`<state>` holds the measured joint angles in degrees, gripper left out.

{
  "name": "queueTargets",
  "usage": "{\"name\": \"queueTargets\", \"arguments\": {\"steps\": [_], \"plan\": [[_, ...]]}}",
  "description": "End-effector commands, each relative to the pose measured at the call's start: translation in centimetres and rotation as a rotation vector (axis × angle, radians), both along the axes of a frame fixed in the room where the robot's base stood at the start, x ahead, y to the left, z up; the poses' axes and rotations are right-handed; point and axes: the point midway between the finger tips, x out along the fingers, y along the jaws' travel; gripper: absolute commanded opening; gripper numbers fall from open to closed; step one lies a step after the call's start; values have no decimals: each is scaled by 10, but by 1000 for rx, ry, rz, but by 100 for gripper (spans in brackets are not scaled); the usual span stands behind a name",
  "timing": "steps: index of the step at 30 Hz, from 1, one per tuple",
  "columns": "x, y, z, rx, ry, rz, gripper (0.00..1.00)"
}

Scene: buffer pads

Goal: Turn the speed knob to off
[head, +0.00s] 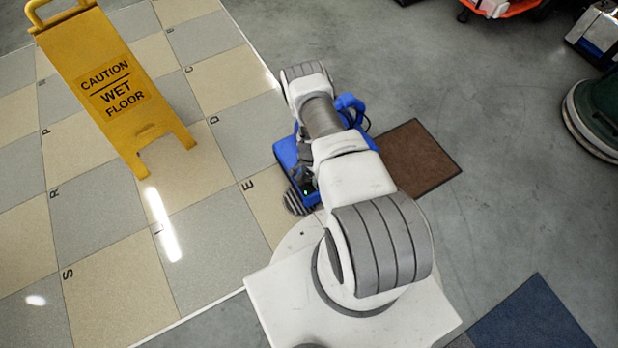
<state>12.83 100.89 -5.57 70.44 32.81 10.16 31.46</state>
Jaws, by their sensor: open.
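A blue machine (288,153), which looks like a floor blower, sits on the floor in the middle of the head view, largely covered by my arm. A small green light (306,192) shows on its dark near end, beside a grey-and-black striped round part (295,202). I cannot make out the speed knob or its setting. My arm reaches out over the machine. A dark grey part that seems to be my gripper (303,165) shows at the arm's left edge, over the machine. Its fingertips are hidden, and nothing is seen held. I cannot tell whether it touches the machine.
A yellow wet-floor sign (112,85) stands on the checkered tiles at left. A brown mat (418,160) lies right of the machine, a dark blue mat (530,318) at lower right. A green round-based machine (592,112) and an orange one (502,8) stand beyond. Grey floor between is clear.

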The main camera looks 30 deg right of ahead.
Motion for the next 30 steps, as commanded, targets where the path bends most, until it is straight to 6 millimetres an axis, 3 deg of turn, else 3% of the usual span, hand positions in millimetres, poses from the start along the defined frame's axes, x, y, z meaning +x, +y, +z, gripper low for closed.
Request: {"name": "queueTargets", "arguments": {"steps": [10,22,30], "plan": [[0,0,-4,0,0,0,71],[0,0,-4,0,0,0,0],[0,0,-3,0,-1,11,0]]}}
